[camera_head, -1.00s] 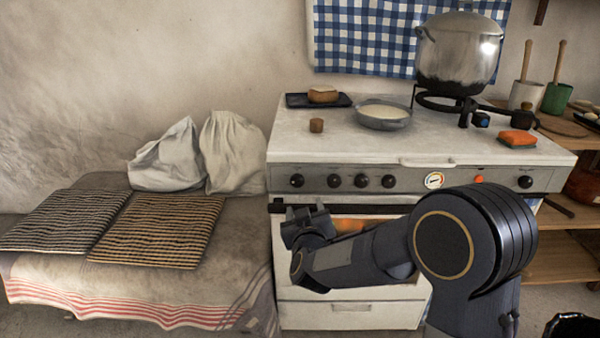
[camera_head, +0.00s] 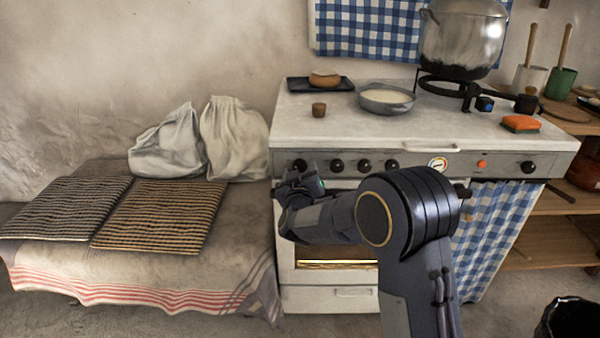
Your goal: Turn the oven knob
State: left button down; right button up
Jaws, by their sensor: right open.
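The white oven (camera_head: 400,140) has a grey front panel with a row of black knobs. The leftmost knob (camera_head: 300,165) shows just above my right gripper, and two more black knobs (camera_head: 337,166) and (camera_head: 364,166) show to its right. Another knob (camera_head: 528,167) sits at the panel's far right. My right gripper (camera_head: 300,178) is open and empty, in front of the panel's left end by the leftmost knob. I cannot tell whether it touches that knob. My right forearm hides much of the oven door. My left gripper is out of view.
A large pot (camera_head: 462,40), a pan of white liquid (camera_head: 386,98), a bread tray (camera_head: 322,84) and an orange sponge (camera_head: 520,123) are on the stove top. A bench with striped mats (camera_head: 160,215) and white sacks (camera_head: 235,140) stands left. A black bin (camera_head: 572,322) is lower right.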

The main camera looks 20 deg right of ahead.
jog(key=c, duration=1)
jog(key=m+b, duration=0.2)
jog(key=m, duration=0.1)
jog(key=shift+f, duration=0.2)
jog(key=m+b, duration=0.2)
jog(key=m, duration=0.1)
jog(key=shift+m, duration=0.4)
jog(key=m+b, duration=0.2)
jog(key=m, duration=0.1)
jog(key=shift+m+b, duration=0.3)
jog(key=shift+a+r+m+b, duration=0.1)
jog(key=shift+m+b, duration=0.8)
jog(key=shift+m, duration=0.8)
